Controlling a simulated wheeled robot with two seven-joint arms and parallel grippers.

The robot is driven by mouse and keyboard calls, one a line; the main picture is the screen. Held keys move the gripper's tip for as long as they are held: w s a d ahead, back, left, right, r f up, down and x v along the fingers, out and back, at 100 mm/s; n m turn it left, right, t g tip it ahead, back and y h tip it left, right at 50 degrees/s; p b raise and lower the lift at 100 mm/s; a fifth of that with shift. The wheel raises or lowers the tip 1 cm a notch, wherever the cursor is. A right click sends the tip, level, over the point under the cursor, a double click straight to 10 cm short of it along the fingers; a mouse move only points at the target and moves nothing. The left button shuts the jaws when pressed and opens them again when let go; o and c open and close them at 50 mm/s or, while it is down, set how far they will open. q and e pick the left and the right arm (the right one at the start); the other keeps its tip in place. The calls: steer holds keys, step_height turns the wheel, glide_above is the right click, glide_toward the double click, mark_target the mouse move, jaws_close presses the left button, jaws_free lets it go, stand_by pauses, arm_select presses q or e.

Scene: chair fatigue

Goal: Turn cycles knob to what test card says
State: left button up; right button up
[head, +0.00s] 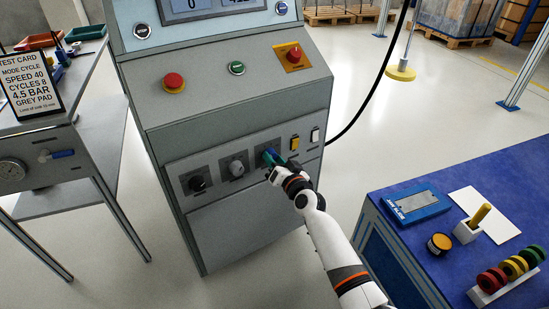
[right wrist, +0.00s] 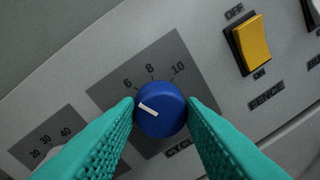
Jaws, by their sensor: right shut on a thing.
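The blue cycles knob (right wrist: 161,109) sits on a dark scale plate marked 6, 8 and 10. Its white line points left and slightly up, a little below the 6 mark; one finger hides the scale there. My right gripper (head: 270,164) is at the knob on the cabinet's lower panel. Its teal fingers (right wrist: 160,118) are shut on the knob, one at each side. The test card (head: 30,84) at the left reads mode cycle, speed 40, cycles 8, 4.5 bar, grey pad. My left gripper is out of view.
Left of the cycles knob are a grey knob (head: 237,168) and a black knob (head: 197,184). A yellow fence switch (right wrist: 253,45) is close on the right. A blue bench (head: 390,225) stands at the right.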

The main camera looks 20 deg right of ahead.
steer(key=m, duration=0.3)
steer(key=shift+m+p, duration=0.3)
steer(key=shift+p, duration=0.05)
steer(key=shift+d+m+g+y, duration=0.1)
steer(key=shift+m+g+y, duration=0.25)
steer(key=shift+m, duration=1.75)
steer(key=shift+f, duration=0.1)
steer(key=o, duration=1)
